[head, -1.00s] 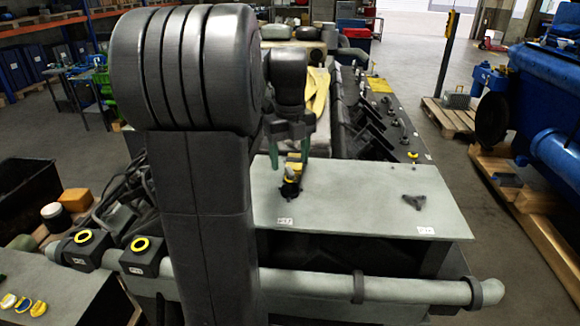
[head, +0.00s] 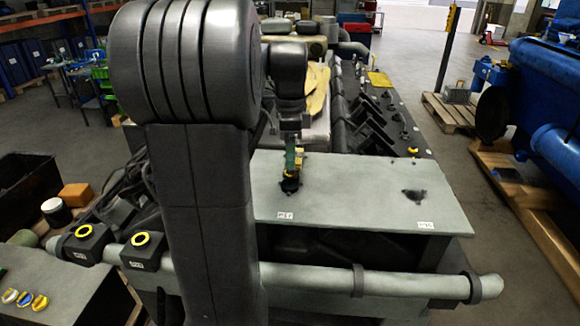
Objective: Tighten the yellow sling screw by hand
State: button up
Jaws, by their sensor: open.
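The yellow sling screw (head: 300,153) stands upright above a dark knob-like base (head: 290,184) on the grey plate. My gripper (head: 292,165) points down at the screw from above, its green fingers seen nearly edge-on. The near finger covers part of the screw. The jaws are open around or beside it; I cannot tell whether a finger touches it.
A dark three-lobed patch or part (head: 414,196), blurred, lies on the plate (head: 350,185) to the right. A pipe (head: 310,279) with clamps runs along the front. Two yellow-ringed blocks (head: 140,241) sit on its left. The plate between is clear.

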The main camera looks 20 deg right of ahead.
jog(key=n, duration=0.6)
jog(key=shift+n, duration=0.4)
jog(key=n+b, duration=0.2)
jog(key=n, duration=0.3)
jog(key=shift+f, duration=0.1)
jog(key=shift+r+n, duration=0.25)
jog(key=shift+n, duration=0.45)
jog(key=shift+n+p, duration=0.65)
jog(key=shift+n, duration=0.35)
jog(key=shift+n+p, duration=0.4)
jog(key=shift+n, duration=0.7)
jog(key=n, duration=0.4)
jog(key=shift+f, duration=0.2)
notch_tip(320, 180, down, 5)
jog(key=b, duration=0.3)
grip_shut()
